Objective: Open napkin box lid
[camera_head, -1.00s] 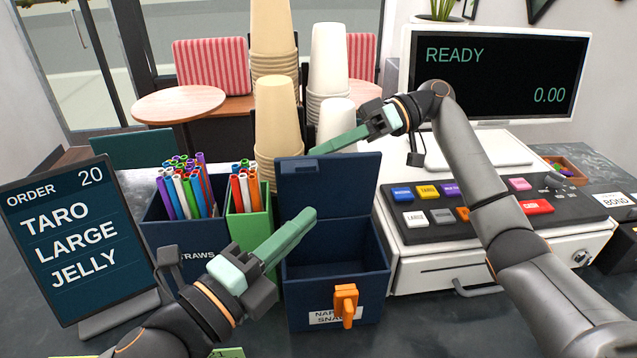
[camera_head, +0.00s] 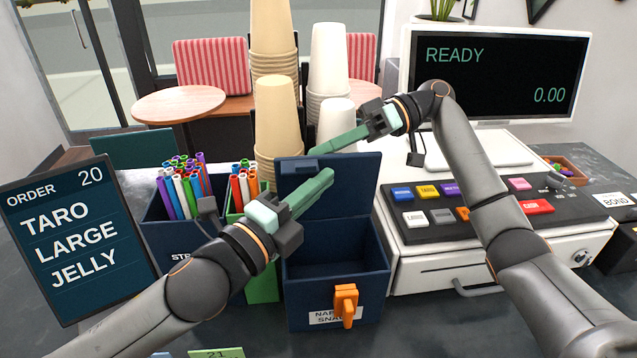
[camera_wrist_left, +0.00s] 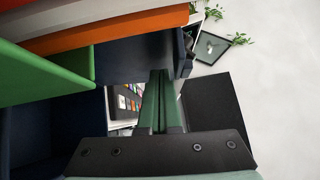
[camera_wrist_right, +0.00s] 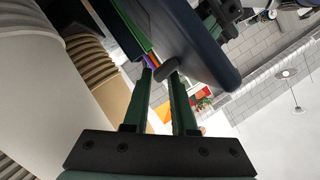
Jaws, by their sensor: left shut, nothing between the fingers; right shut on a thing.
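The navy napkin box (camera_head: 335,308) stands on the counter with an orange clip-like piece (camera_head: 346,305) on its front. Its lid (camera_head: 350,190) stands raised at the back, and the inside looks empty. My right gripper (camera_head: 314,152) is at the lid's upper edge, shut on a dark knob-like part of the lid (camera_wrist_right: 212,45); the exact contact is hard to see. In the right wrist view, the fingers (camera_wrist_right: 163,76) flank this part. My left gripper (camera_head: 330,174) is shut and empty, its tips before the lid's inner face. Its closed fingers show in the left wrist view (camera_wrist_left: 160,76).
A straw box (camera_head: 165,225) and a green straw holder (camera_head: 262,285) stand left of the napkin box. Cup stacks (camera_head: 275,120) rise behind it. The register (camera_head: 430,260) is close on the right. An order screen (camera_head: 70,240) stands at the left.

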